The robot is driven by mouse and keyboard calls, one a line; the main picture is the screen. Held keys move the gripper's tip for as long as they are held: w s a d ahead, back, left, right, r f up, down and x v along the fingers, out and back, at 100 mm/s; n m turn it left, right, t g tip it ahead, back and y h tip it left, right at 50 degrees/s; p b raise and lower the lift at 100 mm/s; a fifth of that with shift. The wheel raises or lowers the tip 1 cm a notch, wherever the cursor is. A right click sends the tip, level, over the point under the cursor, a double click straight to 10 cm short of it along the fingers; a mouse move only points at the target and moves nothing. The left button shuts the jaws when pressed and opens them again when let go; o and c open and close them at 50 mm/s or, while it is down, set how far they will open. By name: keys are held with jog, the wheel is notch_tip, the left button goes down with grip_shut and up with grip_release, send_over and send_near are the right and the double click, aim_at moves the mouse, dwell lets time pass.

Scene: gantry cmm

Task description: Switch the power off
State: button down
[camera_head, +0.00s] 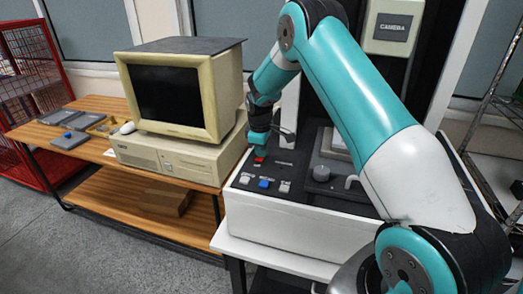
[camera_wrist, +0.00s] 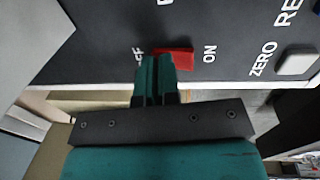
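The red power switch (camera_wrist: 180,58) is a small red rocker on the dark panel, between the lettering ON on its right and a partly hidden OFF label on its left in the wrist view. It also shows as a small red spot (camera_head: 260,160) in the head view. My gripper (camera_wrist: 155,68) has its two teal fingertips together, with nothing seen between them. They overlap the left end of the switch, on the OFF side. I cannot tell whether they touch it. In the head view my gripper (camera_head: 260,150) is just above the switch.
A beige computer monitor (camera_head: 180,90) stands on a wooden bench to the left.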

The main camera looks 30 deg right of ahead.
aim_at(260, 159)
jog(key=shift+s+f, duration=0.2)
jog(key=shift+f, duration=0.1)
jog(key=shift+s+a, duration=0.5)
jog(key=shift+a, duration=0.15)
jog(key=shift+r, duration=0.1)
notch_tip(260, 159, up, 5)
jog(key=p, duration=0.4)
jog(key=shift+a+r, duration=0.15)
jog(key=shift+r, duration=0.05)
notch_tip(260, 159, up, 9)
jog(key=b, duration=0.3)
jog(key=shift+s+a, duration=0.4)
jog(key=shift+a, duration=0.05)
jog(key=shift+f+b, duration=0.2)
jog(key=shift+b, duration=0.15)
